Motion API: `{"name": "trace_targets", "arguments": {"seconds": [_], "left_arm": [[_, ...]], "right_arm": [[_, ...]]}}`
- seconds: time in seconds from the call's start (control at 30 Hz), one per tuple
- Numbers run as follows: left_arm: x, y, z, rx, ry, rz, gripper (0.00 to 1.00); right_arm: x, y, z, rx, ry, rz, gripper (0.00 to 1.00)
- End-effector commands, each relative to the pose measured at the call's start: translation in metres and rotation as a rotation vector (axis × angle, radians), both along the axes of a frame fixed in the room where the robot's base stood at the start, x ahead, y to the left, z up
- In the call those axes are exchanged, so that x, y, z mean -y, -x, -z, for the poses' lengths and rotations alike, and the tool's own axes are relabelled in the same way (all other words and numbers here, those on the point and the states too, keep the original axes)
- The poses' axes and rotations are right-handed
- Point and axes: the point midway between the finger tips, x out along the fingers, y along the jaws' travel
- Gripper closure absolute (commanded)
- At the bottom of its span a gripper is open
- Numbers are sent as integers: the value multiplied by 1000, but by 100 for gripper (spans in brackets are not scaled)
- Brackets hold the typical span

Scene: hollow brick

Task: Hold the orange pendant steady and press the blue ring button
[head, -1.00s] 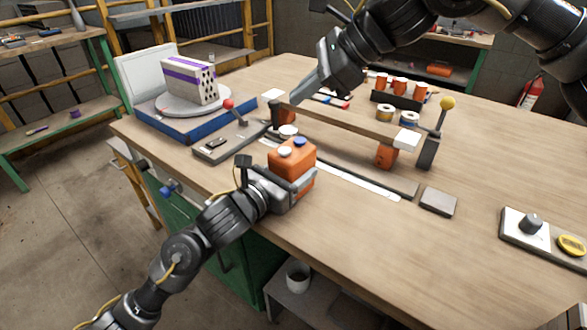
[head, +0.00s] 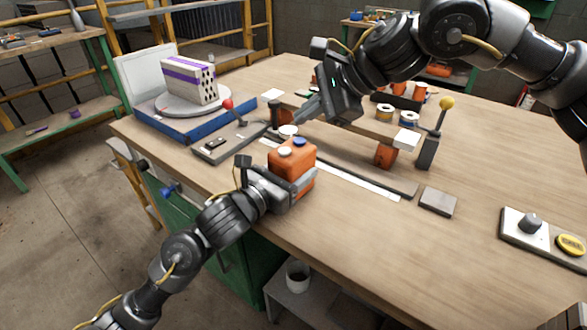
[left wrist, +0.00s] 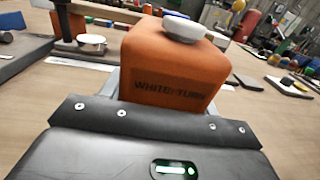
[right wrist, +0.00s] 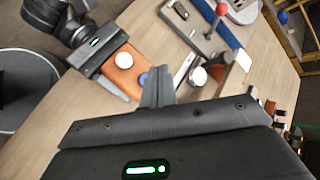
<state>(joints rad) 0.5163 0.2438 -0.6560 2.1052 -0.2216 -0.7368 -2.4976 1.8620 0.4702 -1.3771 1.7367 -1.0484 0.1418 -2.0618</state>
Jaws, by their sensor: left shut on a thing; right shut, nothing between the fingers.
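The orange pendant (head: 304,165) stands upright near the table's front edge, with a white button (head: 285,151) and a blue button (head: 299,141) on top. My left gripper (head: 296,186) is shut on the pendant's sides. In the left wrist view the pendant (left wrist: 175,70) bears dark lettering, and the white button partly hides the blue one. My right gripper (head: 299,116) is shut and empty, above and behind the pendant. In the right wrist view its fingertips (right wrist: 157,90) appear beside the blue button (right wrist: 143,79); I cannot tell the exact gap.
A raised wooden shelf (head: 365,125) with spools (head: 408,117) stands behind the pendant. A red-knobbed lever (head: 228,104) is at left and a yellow-knobbed lever (head: 446,103) at right. A perforated brick (head: 188,82) sits on a turntable at the back left.

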Motion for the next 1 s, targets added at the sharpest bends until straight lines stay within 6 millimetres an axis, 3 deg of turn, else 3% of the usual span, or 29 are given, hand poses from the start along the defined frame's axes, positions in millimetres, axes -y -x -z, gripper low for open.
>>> {"name": "trace_targets", "arguments": {"seconds": [0.3, 1.0], "left_arm": [[-1, 0, 0, -1, -2, -2, 74], [-1, 0, 1, -1, -2, -2, 74]], "right_arm": [[-1, 0, 26, 0, -1, -1, 100], [-1, 0, 28, 1, 0, -1, 100]]}}
